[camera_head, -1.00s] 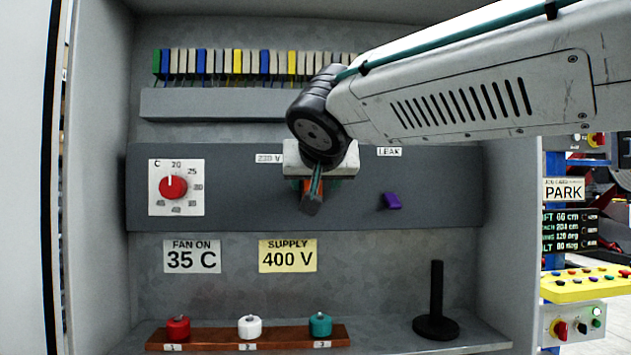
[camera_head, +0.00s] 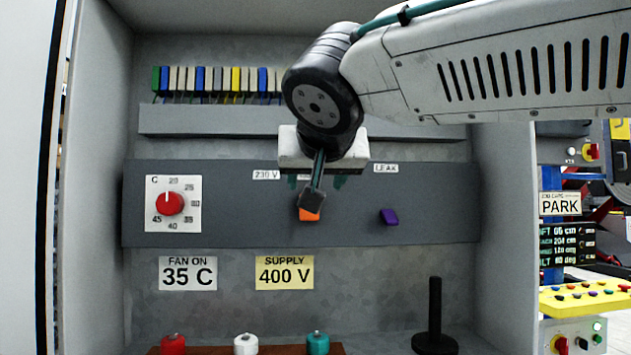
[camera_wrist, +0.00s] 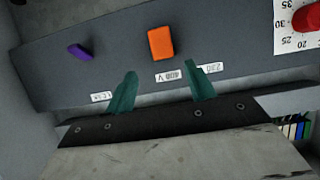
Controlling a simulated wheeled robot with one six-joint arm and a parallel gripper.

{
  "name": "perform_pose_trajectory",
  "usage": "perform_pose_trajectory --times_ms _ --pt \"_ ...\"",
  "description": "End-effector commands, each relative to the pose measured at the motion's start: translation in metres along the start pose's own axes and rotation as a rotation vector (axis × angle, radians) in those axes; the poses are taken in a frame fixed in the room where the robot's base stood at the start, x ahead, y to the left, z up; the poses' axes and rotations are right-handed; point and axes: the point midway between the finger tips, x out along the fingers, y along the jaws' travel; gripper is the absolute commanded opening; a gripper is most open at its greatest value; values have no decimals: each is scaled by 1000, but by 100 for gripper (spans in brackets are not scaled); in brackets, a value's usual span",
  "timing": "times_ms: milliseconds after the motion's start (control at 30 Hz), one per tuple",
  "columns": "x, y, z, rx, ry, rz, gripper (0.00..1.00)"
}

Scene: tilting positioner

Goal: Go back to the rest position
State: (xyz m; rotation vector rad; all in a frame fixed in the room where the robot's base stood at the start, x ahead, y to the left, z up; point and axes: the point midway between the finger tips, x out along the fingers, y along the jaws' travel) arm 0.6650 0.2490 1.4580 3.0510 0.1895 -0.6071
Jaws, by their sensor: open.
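My gripper (camera_wrist: 163,93) shows in the wrist view with its two teal fingers spread well apart and nothing between them. In the head view my gripper (camera_head: 316,182) hangs in front of the dark panel, partly hidden by the wrist. An orange switch (camera_wrist: 161,43) sits on the panel beyond the fingertips, apart from them, near labels that look like 400 V and 230 V. In the head view the orange switch (camera_head: 309,214) is partly covered by a dark part of my wrist.
A purple switch (camera_head: 389,217) sits right of the orange one. A red dial (camera_head: 170,203) is at the left. Coloured terminals (camera_head: 200,80) line the top. Red, white and teal knobs and a black post (camera_head: 435,310) stand below. Cabinet walls flank both sides.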

Motion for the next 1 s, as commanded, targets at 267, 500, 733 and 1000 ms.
perform_pose_trajectory --times_ms 267,500,733,1000 --pt "0 0 0 -6 0 0 55" --pt "10 10 73 -237 -205 15 55" --pt "-5 109 221 -360 -625 38 55" --pt "-78 204 383 -195 -1025 -15 55"
